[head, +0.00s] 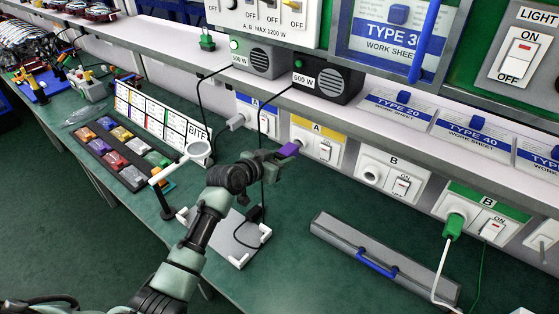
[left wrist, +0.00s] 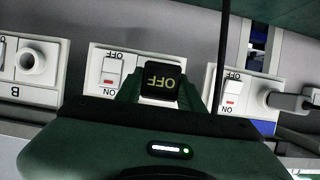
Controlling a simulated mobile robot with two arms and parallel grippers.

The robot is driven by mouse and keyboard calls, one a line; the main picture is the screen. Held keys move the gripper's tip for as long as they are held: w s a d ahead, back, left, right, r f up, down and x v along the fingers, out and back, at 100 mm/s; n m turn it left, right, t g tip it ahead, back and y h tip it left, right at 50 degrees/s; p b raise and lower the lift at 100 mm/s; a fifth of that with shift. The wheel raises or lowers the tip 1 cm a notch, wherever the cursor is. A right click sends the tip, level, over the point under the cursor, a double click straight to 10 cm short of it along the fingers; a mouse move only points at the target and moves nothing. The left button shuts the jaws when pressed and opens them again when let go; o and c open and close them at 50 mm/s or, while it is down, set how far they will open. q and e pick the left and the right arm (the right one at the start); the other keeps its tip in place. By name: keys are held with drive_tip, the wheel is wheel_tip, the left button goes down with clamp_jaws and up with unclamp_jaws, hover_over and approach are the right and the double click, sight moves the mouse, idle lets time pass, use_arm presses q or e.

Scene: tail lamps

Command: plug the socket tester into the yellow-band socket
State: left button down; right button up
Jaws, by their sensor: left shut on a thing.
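My left gripper (head: 277,158) is shut on the socket tester (head: 290,149), which looks purple in the head view. In the left wrist view the tester (left wrist: 161,82) shows a dark display reading OFF, upside down, between the fingers. The yellow-band socket (head: 325,150), marked A, is on the wall strip just right of the tester. Its plate (left wrist: 112,72) and switch show behind the tester in the left wrist view. The tester covers the socket's hole, so I cannot tell whether it touches or is in it. My right gripper is not in view.
The blue-band socket (head: 243,121), with a plug in it, is to the left. Socket B (head: 394,180) is to the right, then a green-band socket (head: 490,228) with a green plug. Black cables hang near my gripper. A grey case (head: 352,258) lies on the bench.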

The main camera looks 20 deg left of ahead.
use_arm(q)
drive_tip(key=shift+w+d+b, duration=0.3)
drive_tip(key=shift+w+b, duration=0.05)
drive_tip(key=shift+w, duration=0.45)
drive_tip(key=shift+r, duration=0.1)
idle(0.5)
drive_tip(key=shift+w, duration=0.1)
drive_tip(key=shift+w+d, duration=0.1)
drive_tip(key=shift+w, duration=0.05)
drive_tip(key=c, duration=0.8)
unclamp_jaws()
